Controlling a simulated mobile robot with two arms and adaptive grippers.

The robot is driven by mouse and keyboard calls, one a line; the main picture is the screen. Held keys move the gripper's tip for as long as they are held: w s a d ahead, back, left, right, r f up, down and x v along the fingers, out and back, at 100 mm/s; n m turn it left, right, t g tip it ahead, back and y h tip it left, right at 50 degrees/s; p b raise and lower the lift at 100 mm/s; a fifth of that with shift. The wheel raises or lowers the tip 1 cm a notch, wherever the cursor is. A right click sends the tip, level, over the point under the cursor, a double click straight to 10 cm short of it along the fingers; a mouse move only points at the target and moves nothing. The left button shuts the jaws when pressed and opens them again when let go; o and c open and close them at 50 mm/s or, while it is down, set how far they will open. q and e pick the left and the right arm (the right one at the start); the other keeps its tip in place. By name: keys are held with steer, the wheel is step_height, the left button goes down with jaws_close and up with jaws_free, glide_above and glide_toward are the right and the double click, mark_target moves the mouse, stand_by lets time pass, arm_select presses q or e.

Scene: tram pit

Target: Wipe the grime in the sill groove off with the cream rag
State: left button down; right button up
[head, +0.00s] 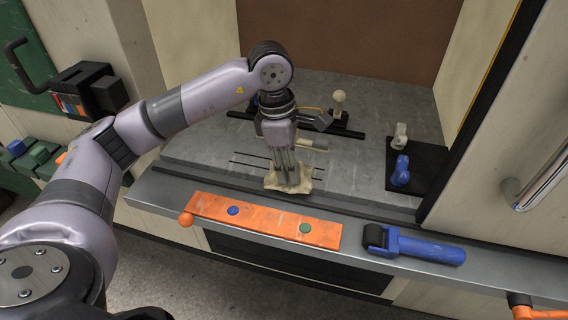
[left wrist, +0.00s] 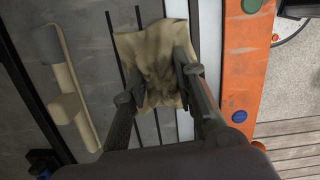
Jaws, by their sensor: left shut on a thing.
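The cream rag (head: 273,181) is crumpled under my left gripper (head: 289,183), at the inner side of the metal sill (head: 160,196). In the left wrist view the rag (left wrist: 135,45) is bunched between the two fingers of my left gripper (left wrist: 160,84). The gripper points down and is shut on the rag. The dark sill groove (head: 385,208) runs along the sill's inner edge. The rag lies at or beside it; whether it touches the groove's bottom I cannot tell. Grime is not clearly visible. My right gripper is out of view.
An orange bar (head: 268,222) with blue and green buttons and a blue roller-like tool (head: 425,249) lie on the sill. Behind are a cream-handled tool (left wrist: 62,85), a knobbed lever (head: 338,100) and a dark plate (head: 418,165) with a blue fitting. Grey floor beyond is partly clear.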

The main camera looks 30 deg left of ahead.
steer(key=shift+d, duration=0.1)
arm_select(q)
steer(key=shift+w+a, duration=0.2)
steer(key=shift+w, duration=0.6)
steer(key=shift+w+a, duration=0.2)
steer(key=shift+w, duration=0.6)
steer(key=shift+w+a, duration=0.2)
steer(key=shift+w, duration=0.55)
steer(key=shift+w+a, duration=0.15)
steer(key=shift+w, duration=0.6)
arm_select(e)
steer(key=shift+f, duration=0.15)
arm_select(q)
steer(key=shift+r, duration=0.1)
step_height(320, 180, up, 5)
steer(key=p, duration=0.3)
step_height(320, 180, up, 2)
steer(key=shift+p, duration=0.8)
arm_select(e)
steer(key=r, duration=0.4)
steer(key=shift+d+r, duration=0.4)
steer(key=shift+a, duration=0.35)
